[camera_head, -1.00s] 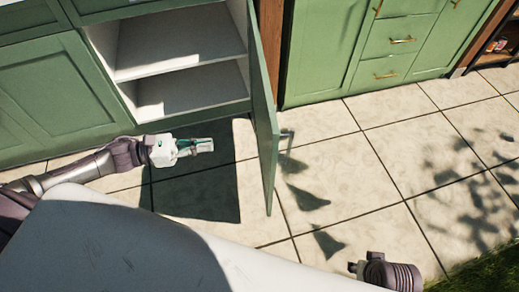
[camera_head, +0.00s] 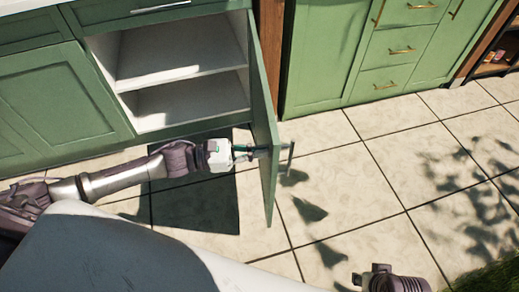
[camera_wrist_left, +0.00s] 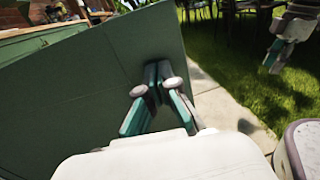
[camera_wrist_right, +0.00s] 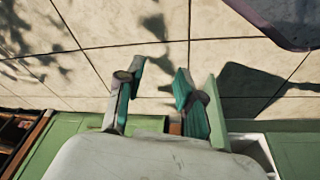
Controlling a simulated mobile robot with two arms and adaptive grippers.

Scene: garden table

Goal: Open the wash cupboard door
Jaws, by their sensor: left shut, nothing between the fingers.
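The green wash cupboard door (camera_head: 264,125) stands swung wide open, its handle (camera_head: 291,158) on the far side from my left arm. The cupboard (camera_head: 180,55) shows white, empty shelves. My left gripper (camera_head: 258,151) is shut and empty, its fingertips at the door's inner face. In the left wrist view the closed fingertips (camera_wrist_left: 158,76) appear to touch the green door panel (camera_wrist_left: 85,85). My right gripper (camera_head: 356,279) is low at the bottom right, away from the door; its fingers (camera_wrist_right: 152,90) stand apart with nothing between them in the right wrist view.
Green drawers (camera_head: 395,50) and cabinets stand right of the cupboard, past a wooden post (camera_head: 269,35). Pale floor tiles (camera_head: 345,190) are clear right of the door. Grass (camera_head: 490,275) lies at the bottom right corner.

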